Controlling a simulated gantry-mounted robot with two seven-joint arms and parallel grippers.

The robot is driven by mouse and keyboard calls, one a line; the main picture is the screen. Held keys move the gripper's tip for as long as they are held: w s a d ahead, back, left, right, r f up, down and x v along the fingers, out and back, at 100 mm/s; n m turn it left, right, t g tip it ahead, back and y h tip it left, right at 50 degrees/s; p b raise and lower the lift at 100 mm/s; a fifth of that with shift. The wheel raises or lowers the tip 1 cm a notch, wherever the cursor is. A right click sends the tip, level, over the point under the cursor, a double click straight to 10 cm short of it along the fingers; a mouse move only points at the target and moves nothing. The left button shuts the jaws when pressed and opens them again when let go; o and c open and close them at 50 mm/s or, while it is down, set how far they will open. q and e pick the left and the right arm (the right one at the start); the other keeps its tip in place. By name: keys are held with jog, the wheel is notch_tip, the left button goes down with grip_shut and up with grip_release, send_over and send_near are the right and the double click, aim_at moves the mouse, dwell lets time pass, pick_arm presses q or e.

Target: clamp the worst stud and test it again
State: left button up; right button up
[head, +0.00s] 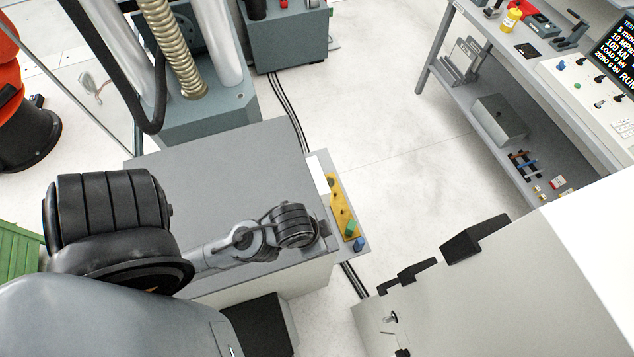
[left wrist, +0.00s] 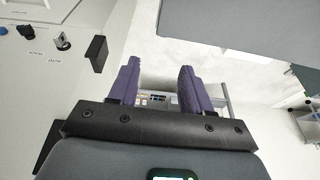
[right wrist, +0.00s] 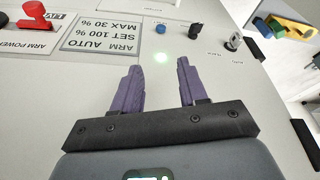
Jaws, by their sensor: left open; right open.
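My left gripper (left wrist: 159,75) is open and empty in the left wrist view, its purple fingers apart, with a shelf in the distance between them. My right gripper (right wrist: 160,75) is open and empty in the right wrist view, above a pale labelled panel (right wrist: 200,85). Neither pair of fingers can be made out in the head view. The test machine (head: 205,115) stands at the top left with pale columns and a ribbed, brassy middle part. A yellow plate (head: 341,202) with dark spots, a green block (head: 350,229) and a blue block (head: 359,244) lies on the grey table's right edge. No stud can be identified.
The panel carries a red-handled part (right wrist: 37,14), a blue knob (right wrist: 161,29) and a key switch (right wrist: 233,40). Floor (head: 400,150) between table and bench is clear apart from cables.

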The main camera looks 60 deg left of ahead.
pick_arm(q)
jog(key=shift+c, duration=0.5)
jog(key=shift+w, duration=0.15)
grip_shut()
dwell(1.0)
